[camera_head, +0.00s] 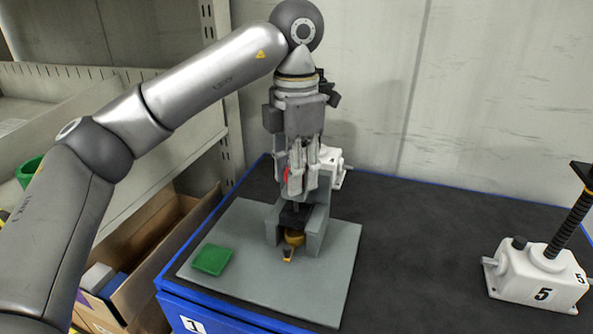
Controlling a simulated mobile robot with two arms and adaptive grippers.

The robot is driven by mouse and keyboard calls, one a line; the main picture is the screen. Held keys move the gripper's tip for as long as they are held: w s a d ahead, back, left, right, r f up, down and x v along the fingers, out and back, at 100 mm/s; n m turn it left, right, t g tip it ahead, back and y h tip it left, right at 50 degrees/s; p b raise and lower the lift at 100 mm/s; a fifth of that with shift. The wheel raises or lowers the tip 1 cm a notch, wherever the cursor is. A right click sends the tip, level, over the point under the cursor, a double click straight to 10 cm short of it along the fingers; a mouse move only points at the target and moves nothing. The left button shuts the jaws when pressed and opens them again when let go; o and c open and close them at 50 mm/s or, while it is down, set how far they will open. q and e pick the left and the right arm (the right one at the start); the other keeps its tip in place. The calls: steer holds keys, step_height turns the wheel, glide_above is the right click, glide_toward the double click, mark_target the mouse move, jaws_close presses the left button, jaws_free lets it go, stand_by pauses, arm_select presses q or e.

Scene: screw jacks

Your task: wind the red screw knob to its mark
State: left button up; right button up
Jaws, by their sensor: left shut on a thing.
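My left gripper (299,187) comes down from above, its fingers pointing down over the grey fixture (316,228) on a grey plate (335,275). It is shut on the red screw knob (286,175), of which only a small red patch shows between the fingers. The rest of the knob and its mark are hidden by the fingers. Below, between the fixture's grey uprights, sit a black block (294,215) and a yellow-orange part (293,238). My right gripper is out of view.
A green block (212,259) lies on the plate's left. A white screw jack marked 5 (533,274) stands right; another white jack (335,166) stands behind my gripper, partly hidden. The dark tabletop (420,240) between is clear. Shelving and a cardboard box (160,245) stand left.

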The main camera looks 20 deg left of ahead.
arm_select(q)
steer(key=n, duration=0.4)
steer(key=shift+f, duration=0.1)
steer(key=shift+n, duration=0.3)
stand_by(1.2)
steer(key=o, duration=1)
steer(key=shift+r, duration=0.25)
step_height(320, 180, up, 12)
steer(key=shift+f, duration=0.1)
